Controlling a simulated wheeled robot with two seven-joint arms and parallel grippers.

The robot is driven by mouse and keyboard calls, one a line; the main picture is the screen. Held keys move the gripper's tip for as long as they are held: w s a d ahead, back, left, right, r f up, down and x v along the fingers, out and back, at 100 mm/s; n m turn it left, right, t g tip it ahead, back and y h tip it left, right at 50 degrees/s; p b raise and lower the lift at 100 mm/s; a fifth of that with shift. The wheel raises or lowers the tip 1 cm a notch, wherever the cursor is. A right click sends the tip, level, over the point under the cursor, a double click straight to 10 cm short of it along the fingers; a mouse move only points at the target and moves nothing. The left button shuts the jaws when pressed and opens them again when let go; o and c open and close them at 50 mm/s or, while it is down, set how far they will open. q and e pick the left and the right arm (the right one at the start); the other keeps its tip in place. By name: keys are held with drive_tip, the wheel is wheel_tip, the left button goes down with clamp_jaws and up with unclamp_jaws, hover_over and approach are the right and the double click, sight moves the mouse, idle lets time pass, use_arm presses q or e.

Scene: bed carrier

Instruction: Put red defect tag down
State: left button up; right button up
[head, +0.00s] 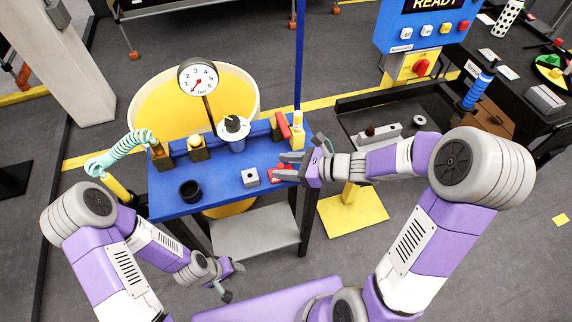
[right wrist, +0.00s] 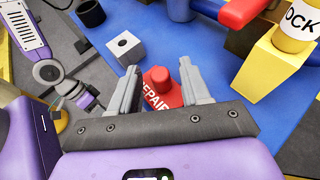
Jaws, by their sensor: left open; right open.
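The red defect tag (right wrist: 172,98) lies on the blue bench top with white lettering, partly readable as "EPAIR", and a round red knob on it. In the head view the tag (head: 279,174) shows only in part, behind my right gripper (head: 284,166). In the right wrist view my right gripper (right wrist: 158,72) is open, its two fingers on either side of the knob, with gaps showing. Whether the fingers touch the tag I cannot tell. My left gripper (head: 230,281) is open and empty, low in front of the bench.
A black tray (head: 350,103) stands to the right.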

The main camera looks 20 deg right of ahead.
drive_tip(key=p+v, duration=0.3)
drive_tip(key=v, duration=0.9)
drive_tip(key=s+a+f+n+g+h, duration=0.2)
drive_tip(key=s+f+n+g, duration=0.15)
drive_tip(key=f, duration=0.45)
drive_tip(key=s+a+f+n+g+h, duration=0.25)
drive_tip(key=f+n, duration=0.25)
drive_tip(key=f, duration=0.3)
drive_tip(key=s+a+f+n+g+h, duration=0.1)
drive_tip(key=s+f+n+g+h, duration=0.2)
drive_tip(key=f, duration=0.4)
drive_tip(key=a+f+n+t, duration=0.2)
drive_tip(key=a+f+n, duration=0.4)
drive_tip(key=n, duration=0.4)
drive_tip(key=shift+s+a+f+n, duration=0.35)
drive_tip(key=shift+s+a+f, duration=0.05)
drive_tip(key=shift+f, duration=0.25)
drive_tip(key=shift+y, duration=0.25)
